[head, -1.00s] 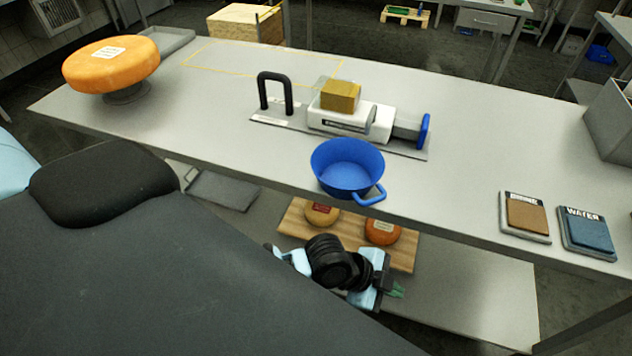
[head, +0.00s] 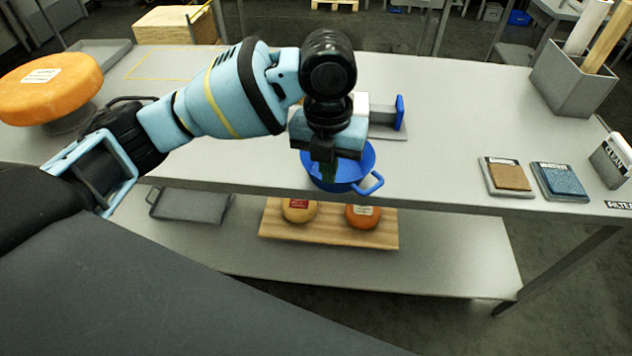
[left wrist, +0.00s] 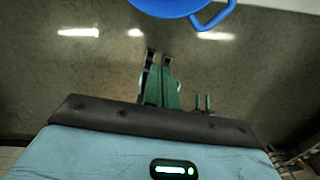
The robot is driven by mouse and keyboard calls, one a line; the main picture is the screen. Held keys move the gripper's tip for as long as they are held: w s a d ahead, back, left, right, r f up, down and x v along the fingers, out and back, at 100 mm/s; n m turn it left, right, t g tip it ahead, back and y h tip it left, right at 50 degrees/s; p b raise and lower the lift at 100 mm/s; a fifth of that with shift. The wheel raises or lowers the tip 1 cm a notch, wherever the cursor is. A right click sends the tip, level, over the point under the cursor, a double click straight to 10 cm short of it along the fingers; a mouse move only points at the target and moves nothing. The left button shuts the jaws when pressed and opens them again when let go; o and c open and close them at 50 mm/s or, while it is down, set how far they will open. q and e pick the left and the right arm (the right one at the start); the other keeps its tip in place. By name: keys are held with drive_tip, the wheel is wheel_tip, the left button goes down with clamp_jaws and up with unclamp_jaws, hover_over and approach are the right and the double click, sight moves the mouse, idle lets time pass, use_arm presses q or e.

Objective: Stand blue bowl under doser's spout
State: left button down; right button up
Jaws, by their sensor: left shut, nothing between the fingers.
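The blue bowl (head: 350,180), with a loop handle on its right, sits at the table's front edge. My left gripper (head: 328,174) is shut and empty, pointing down and overlapping the bowl's left part in the head view. In the left wrist view its green fingers (left wrist: 160,82) are over the floor, and the bowl (left wrist: 170,6) shows at the top edge, apart from them. A device with an upright blue end plate (head: 401,112) is mostly hidden behind my left arm. I cannot tell if it is the doser; no spout shows. My right gripper is out of view.
An orange cheese wheel (head: 50,90) rests on a stand at left. Brown (head: 508,177) and blue (head: 560,180) pads lie at right, near a grey bin (head: 575,85). The lower shelf (head: 450,270) holds a board (head: 330,232) with two small cheeses. Table right of the bowl is clear.

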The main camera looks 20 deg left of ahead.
sight(338, 179)
use_arm(q)
drive_tip(key=w+a+f, duration=0.1)
drive_tip(key=w+f, duration=0.3)
drive_tip(key=f, duration=0.5)
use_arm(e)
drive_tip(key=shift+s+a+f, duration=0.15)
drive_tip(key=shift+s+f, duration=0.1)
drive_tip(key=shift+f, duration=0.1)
use_arm(q)
drive_tip(key=shift+a, duration=0.1)
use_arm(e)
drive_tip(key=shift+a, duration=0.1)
use_arm(q)
drive_tip(key=shift+w+b, duration=0.1)
drive_tip(key=shift+b, duration=0.2)
